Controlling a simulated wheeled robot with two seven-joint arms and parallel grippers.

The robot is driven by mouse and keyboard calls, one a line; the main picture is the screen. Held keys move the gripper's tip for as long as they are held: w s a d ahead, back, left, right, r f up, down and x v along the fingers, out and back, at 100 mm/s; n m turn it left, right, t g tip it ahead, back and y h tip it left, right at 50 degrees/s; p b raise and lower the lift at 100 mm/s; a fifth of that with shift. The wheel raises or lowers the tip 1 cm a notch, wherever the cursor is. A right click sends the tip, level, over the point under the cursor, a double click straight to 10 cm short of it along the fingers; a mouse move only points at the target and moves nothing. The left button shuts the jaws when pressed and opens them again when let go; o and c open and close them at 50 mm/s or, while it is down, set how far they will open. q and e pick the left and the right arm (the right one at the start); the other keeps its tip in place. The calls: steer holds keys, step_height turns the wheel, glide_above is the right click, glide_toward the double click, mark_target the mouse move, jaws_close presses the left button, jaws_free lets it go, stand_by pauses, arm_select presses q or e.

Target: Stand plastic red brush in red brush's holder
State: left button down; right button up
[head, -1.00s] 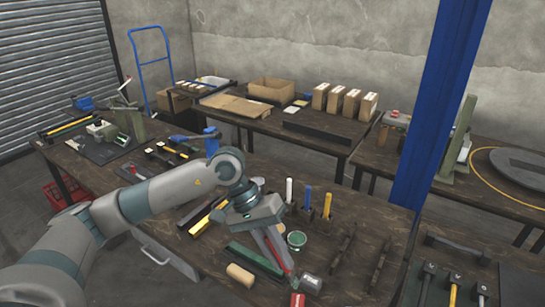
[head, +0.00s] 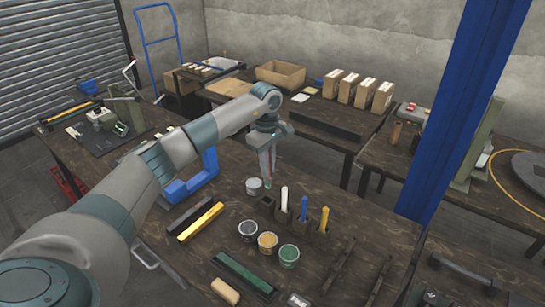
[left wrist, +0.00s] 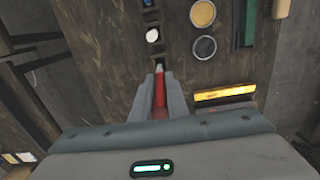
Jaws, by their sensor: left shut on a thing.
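My left gripper (head: 268,160) is shut on the red brush (left wrist: 160,98) and holds it upright above the table. In the left wrist view the brush lies between both fingers, its pale tip pointing away from the gripper. An empty dark holder (head: 267,204) stands at the left end of a row of holders. The brush is above and behind this holder in the head view, apart from it. White (head: 284,199), blue (head: 304,208) and yellow (head: 324,219) brushes stand in the other holders. My right gripper is out of view.
A grey can (head: 254,186) stands close beside the empty holder. Dark (head: 248,230), yellow (head: 267,242) and green (head: 289,255) cans stand in front of the row. A yellow bar (head: 201,222) and a blue clamp-like frame (head: 192,183) lie to the left.

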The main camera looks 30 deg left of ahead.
mark_target(267, 181)
arm_select(q)
steer(key=shift+w+a+r+n, duration=0.2)
steer(key=shift+a+n, duration=0.1)
steer(key=shift+a, duration=0.05)
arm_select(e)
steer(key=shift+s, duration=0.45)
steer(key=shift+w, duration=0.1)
arm_select(q)
steer(key=shift+f+b, duration=0.3)
steer(key=shift+b, duration=0.1)
steer(key=shift+f+b, duration=2.6)
steer(key=shift+f, duration=0.85)
steer(key=shift+f+b, duration=0.3)
steer(key=shift+f, duration=0.15)
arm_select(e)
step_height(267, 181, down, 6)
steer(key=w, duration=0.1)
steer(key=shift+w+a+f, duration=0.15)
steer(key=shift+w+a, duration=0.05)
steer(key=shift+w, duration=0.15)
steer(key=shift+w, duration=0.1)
